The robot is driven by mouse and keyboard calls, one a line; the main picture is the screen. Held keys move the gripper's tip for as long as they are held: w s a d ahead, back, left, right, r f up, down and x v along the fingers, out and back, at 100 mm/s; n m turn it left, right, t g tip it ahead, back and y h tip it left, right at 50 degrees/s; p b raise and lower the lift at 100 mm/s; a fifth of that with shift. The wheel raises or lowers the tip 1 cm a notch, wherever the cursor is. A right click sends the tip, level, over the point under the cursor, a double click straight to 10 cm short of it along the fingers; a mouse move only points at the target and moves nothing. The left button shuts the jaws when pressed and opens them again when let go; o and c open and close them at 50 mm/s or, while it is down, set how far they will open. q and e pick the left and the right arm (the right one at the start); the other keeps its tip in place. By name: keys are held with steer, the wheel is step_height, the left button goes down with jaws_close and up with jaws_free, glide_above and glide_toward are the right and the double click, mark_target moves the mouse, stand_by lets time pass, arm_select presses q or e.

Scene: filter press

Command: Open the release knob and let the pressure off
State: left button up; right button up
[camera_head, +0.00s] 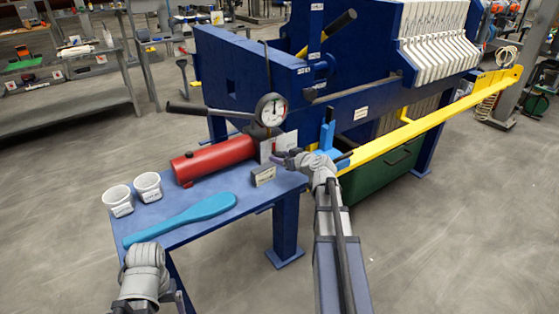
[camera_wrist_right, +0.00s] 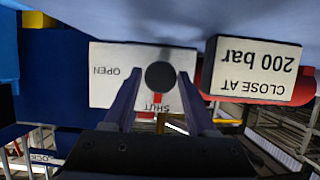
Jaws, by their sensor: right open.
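The release knob (camera_wrist_right: 160,75) is a round black knob in the right wrist view, in front of a white plate (camera_wrist_right: 103,75) lettered OPEN and SHUT, upside down there. A red mark below the knob is beside the word SHUT. My right gripper (camera_wrist_right: 157,82) is open, with one finger on each side of the knob; I cannot tell whether they touch it. In the head view my right gripper (camera_head: 287,157) is at the plate (camera_head: 279,147) by the red pump (camera_head: 213,160); the knob is not clear there. A pressure gauge (camera_head: 271,109) stands above. My left gripper (camera_head: 148,275) is at the lower left; its fingers are unclear.
A "CLOSE AT 200 bar" block (camera_wrist_right: 252,72) is close beside the right gripper. The blue table (camera_head: 178,236) holds two white cups (camera_head: 147,186) and a light-blue paddle (camera_head: 180,218). The blue press (camera_head: 250,65) stands behind; a yellow bar (camera_head: 430,122) runs right.

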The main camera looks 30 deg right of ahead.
steer(key=shift+w+f, duration=0.25)
steer(key=shift+w, duration=0.35)
jaws_close()
